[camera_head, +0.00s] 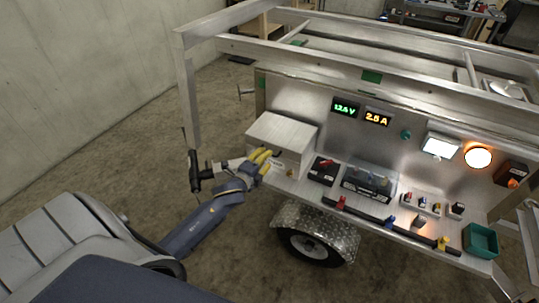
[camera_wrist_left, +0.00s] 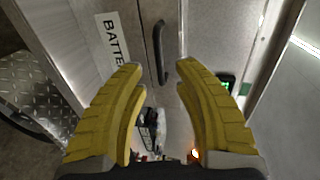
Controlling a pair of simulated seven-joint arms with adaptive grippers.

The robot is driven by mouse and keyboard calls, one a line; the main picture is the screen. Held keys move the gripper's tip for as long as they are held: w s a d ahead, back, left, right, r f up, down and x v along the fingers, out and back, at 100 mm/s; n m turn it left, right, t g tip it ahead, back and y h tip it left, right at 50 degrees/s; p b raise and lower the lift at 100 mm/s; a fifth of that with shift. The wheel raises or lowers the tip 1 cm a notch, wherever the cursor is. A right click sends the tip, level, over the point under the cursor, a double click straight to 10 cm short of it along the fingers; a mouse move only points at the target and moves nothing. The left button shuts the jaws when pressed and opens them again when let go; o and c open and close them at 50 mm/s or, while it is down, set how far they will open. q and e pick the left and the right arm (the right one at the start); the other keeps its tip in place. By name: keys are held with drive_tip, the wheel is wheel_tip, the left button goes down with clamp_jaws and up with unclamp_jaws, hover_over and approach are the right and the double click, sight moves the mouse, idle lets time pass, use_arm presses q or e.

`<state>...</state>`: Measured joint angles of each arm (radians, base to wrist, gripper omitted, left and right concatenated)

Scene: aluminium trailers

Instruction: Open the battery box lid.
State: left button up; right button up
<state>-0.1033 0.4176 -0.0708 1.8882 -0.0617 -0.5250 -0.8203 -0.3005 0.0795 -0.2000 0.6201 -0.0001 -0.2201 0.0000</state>
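The battery box (camera_head: 290,146) is a silver metal box at the left end of the trailer's shelf. Its lid (camera_head: 282,130) looks shut. My left gripper (camera_head: 267,159), with yellow fingers, is at the box's front face. In the left wrist view the gripper (camera_wrist_left: 161,70) is open. A black bar handle (camera_wrist_left: 159,52) shows between and beyond the fingertips, with nothing gripped; whether a finger touches it I cannot tell. A white label (camera_wrist_left: 113,38) reading "BATTE" is beside the handle, partly hidden by a finger. My right gripper is not in view.
Right of the box, the shelf holds a black battery unit (camera_head: 370,183), a small black box (camera_head: 324,170) and a green bin (camera_head: 481,241). Lit displays (camera_head: 344,107) and lamps (camera_head: 478,157) are on the back panel. A frame post (camera_head: 189,105) stands left of the box.

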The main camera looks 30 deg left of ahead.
sight(279, 138)
use_arm(q)
drive_tip(key=shift+x, duration=1.95)
drive_tip(key=shift+c, duration=0.2)
clamp_jaws()
